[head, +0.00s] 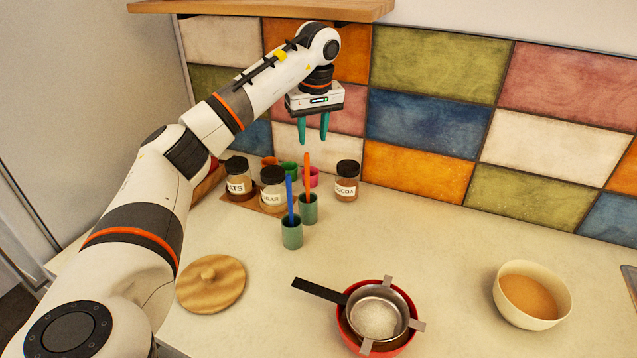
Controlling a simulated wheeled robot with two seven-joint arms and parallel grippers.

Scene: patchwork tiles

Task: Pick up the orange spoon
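The orange spoon (307,174) stands upright in a green cup (308,210) near the back of the counter; its lower end is hidden inside the cup. My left gripper (313,142) points down just above the spoon's top end. Its two teal fingers are apart with nothing between them. A small gap shows between the fingertips and the spoon. My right gripper is not in view.
A blue spoon (289,198) stands in another green cup (292,233) in front. Jars labelled sugar (273,192) and cocoa (346,184) stand nearby. The counter's right middle is clear.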

